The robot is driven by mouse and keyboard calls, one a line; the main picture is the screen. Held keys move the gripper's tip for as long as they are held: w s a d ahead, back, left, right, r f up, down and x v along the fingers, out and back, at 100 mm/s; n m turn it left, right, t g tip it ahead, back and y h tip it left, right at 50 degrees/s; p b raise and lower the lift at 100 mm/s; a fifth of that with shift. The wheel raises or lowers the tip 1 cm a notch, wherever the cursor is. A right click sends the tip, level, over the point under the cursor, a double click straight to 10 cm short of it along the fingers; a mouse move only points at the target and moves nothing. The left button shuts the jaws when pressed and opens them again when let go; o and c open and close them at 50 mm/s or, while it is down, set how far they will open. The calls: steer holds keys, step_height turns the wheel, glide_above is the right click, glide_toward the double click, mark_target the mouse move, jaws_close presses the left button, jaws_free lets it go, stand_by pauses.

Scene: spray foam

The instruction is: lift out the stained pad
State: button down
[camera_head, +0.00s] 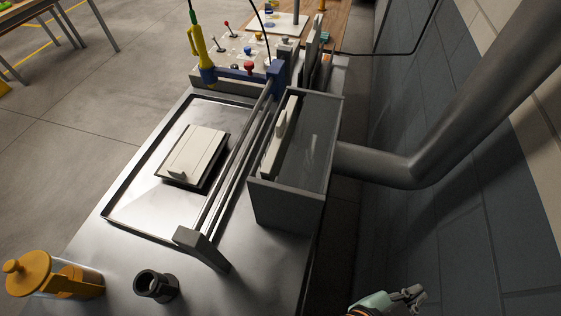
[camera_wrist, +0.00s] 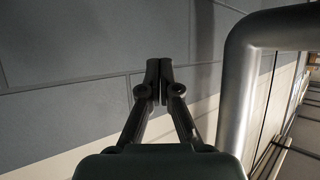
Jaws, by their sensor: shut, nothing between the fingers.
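My gripper (camera_head: 412,295) is at the bottom right of the head view, right of the metal bench and well apart from it. In the wrist view its two fingers (camera_wrist: 159,72) are together with nothing between them, in front of a grey wall. A pale flat block with a small raised tab (camera_head: 193,152) lies in the shallow metal tray (camera_head: 118,207). A pale panel with a raised handle (camera_head: 279,137) stands in the open grey box (camera_head: 287,193) at the bench's right. No stain is visible, so I cannot tell which is the stained pad.
A rail frame (camera_head: 235,170) runs between tray and box. A thick grey pipe (camera_head: 385,163) leaves the box and bends up along the wall. A yellow-lidded jar (camera_head: 57,274) and a black cup (camera_head: 156,286) stand at the front. A yellow spray tool (camera_head: 199,47) is at the back.

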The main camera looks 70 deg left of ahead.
steer(key=shift+c, duration=0.8)
jaws_free()
steer(key=shift+r, duration=0.1)
